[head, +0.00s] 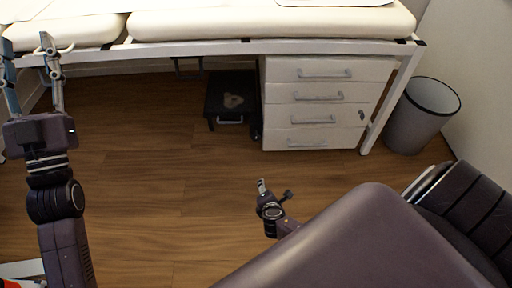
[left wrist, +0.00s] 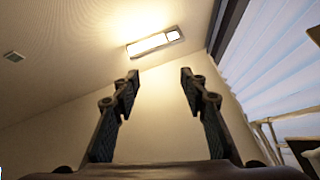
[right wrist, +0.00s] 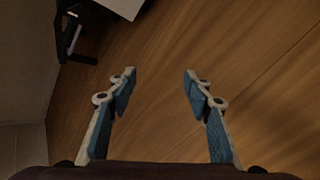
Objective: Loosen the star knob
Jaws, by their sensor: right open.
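I cannot make out a star knob in any view. My left gripper (head: 25,45) is raised at the far left of the head view, fingers up, open and empty. In the left wrist view its fingers (left wrist: 160,78) are apart, with the ceiling and a lit lamp beyond. My right gripper (head: 275,190) is low over the wooden floor in the head view, partly hidden behind my arm. In the right wrist view its fingers (right wrist: 159,75) are apart with only floor between them.
A padded bench (head: 270,24) on a white frame stands at the back. Under it are a white drawer unit (head: 313,108) and a black step stool (head: 230,88). A grey bin (head: 421,115) stands at the right wall. The wooden floor (head: 150,180) in the middle is clear.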

